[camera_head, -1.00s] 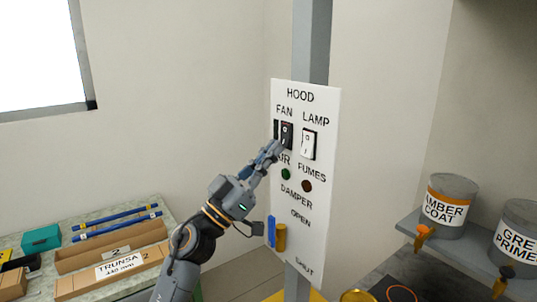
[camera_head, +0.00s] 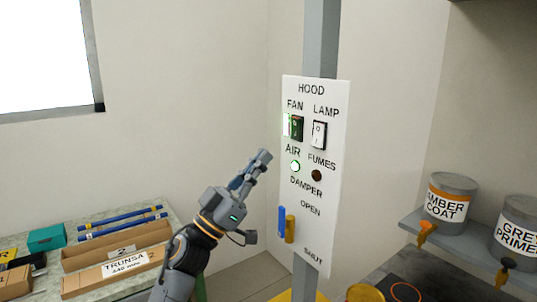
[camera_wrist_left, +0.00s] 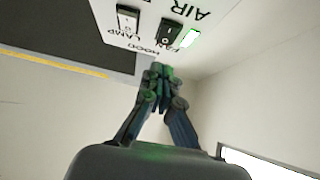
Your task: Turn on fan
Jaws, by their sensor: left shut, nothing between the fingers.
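The white hood panel (camera_head: 318,225) stands upright on a grey post. My right gripper is not in view.
The white lamp switch (camera_head: 318,135) is right of the fan switch. The FUMES light (camera_head: 316,175) is dark. A blue and yellow damper handle (camera_head: 289,228) is lower on the panel. Paint cans (camera_head: 451,198) stand on a shelf at right, cardboard trays (camera_head: 115,270) at left.

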